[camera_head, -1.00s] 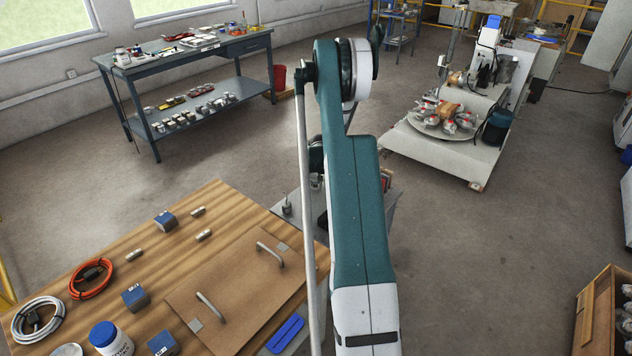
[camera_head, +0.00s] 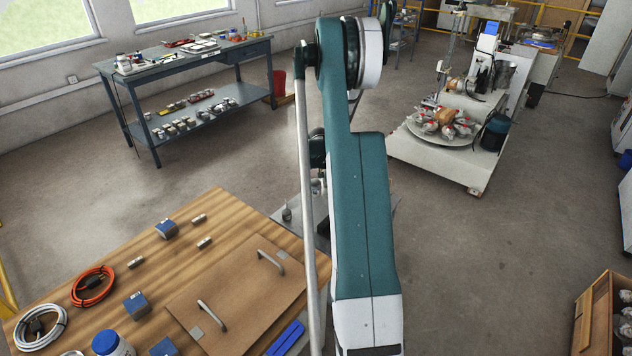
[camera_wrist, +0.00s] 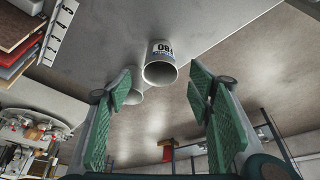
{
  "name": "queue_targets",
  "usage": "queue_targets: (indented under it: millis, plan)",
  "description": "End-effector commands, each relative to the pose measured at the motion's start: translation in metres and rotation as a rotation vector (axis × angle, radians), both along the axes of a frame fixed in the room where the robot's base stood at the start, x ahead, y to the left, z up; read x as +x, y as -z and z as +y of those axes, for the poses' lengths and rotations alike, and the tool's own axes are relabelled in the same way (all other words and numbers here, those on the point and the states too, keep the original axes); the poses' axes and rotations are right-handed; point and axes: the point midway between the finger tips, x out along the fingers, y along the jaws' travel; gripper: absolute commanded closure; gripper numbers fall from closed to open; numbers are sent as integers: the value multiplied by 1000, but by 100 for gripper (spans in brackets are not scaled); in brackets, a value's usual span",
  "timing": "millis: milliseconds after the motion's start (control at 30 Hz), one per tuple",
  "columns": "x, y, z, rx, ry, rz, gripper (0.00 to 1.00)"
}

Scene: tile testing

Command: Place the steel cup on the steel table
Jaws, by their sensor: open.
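In the wrist view, a grey metal cup (camera_wrist: 160,72) with a white printed label near one end shows just beyond my fingertips. Its open end faces toward the camera. My gripper (camera_wrist: 163,92) is open, with green pads on each side and nothing between them; the cup is apart from both fingers. A grey steel surface (camera_wrist: 130,25) lies behind the cup; whether they touch is unclear. In the head view, part of a grey table (camera_head: 294,226) shows left of my arm, which hides the rest of it and my gripper.
A second pale round shape (camera_wrist: 133,97) is beside the cup; I cannot tell what it is. Stacked coloured plates (camera_wrist: 22,40) and a ruler-like strip (camera_wrist: 58,28) lie at upper left. A wooden table (camera_head: 185,245) with cables and blocks stands at front left in the head view.

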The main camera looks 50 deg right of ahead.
Motion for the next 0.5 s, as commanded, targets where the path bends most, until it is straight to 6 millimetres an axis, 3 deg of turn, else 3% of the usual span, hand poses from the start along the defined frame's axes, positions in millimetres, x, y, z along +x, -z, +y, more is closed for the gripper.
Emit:
queue_targets:
  millis: [200,500]
  plan:
    - [-5,-20,6,0,0,0,48]
    - [-8,-27,8,0,0,0,48]
